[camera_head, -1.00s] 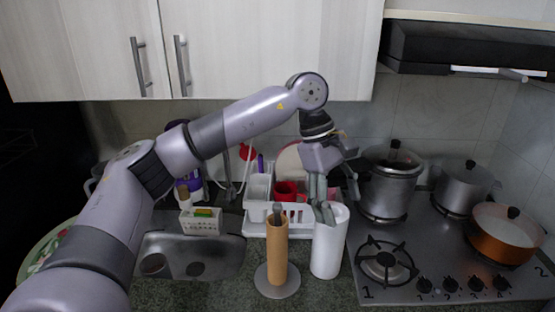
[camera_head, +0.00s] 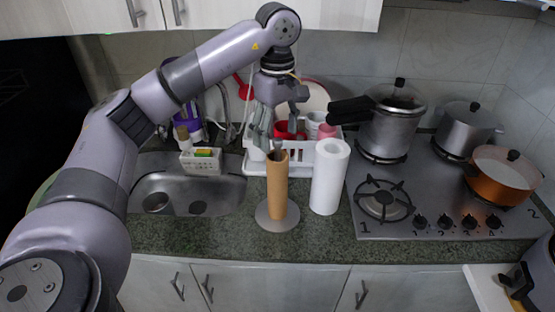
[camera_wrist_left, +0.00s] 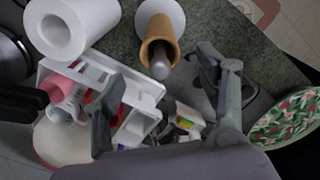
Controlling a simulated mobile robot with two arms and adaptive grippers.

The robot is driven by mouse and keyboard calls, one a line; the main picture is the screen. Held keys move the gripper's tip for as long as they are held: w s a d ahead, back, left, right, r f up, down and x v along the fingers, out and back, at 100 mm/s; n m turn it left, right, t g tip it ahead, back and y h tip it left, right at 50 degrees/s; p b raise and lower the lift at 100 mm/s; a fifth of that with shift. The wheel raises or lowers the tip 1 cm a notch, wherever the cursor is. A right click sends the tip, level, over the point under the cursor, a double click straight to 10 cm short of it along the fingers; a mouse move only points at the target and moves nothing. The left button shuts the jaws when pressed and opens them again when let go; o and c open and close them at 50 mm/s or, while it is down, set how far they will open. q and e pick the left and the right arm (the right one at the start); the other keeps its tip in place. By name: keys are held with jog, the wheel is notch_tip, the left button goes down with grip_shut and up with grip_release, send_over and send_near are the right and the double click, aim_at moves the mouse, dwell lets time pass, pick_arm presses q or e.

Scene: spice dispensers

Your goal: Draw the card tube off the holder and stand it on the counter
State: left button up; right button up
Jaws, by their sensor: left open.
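The brown card tube (camera_head: 277,187) stands upright around the rod of a holder, whose grey round base (camera_head: 288,224) rests on the counter. The rod's end shows at the tube's top. In the left wrist view the tube (camera_wrist_left: 158,28) and the rod end (camera_wrist_left: 160,68) appear at top centre, between my fingers. My left gripper (camera_head: 277,132) is open and empty, fingers pointing down, above the tube's top and seemingly a little behind it. Both its fingers also show in the left wrist view (camera_wrist_left: 158,85). My right gripper is not in view.
A white paper roll (camera_head: 329,178) stands close right of the tube. A white dish rack (camera_head: 258,168) with cups is behind. The sink (camera_head: 225,190) is at left, the stove (camera_head: 425,225) with pots at right. The counter (camera_head: 330,237) in front is clear.

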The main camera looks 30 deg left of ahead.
aim_at(278, 160)
pick_arm(q)
notch_tip(278, 160, down, 8)
jog(key=shift+f+p, duration=0.1)
jog(key=shift+p, duration=0.75)
jog(key=shift+c, duration=0.3)
jog(key=shift+c, duration=1.4)
jog(key=c, duration=0.8)
jog(key=o, duration=0.5)
grip_shut()
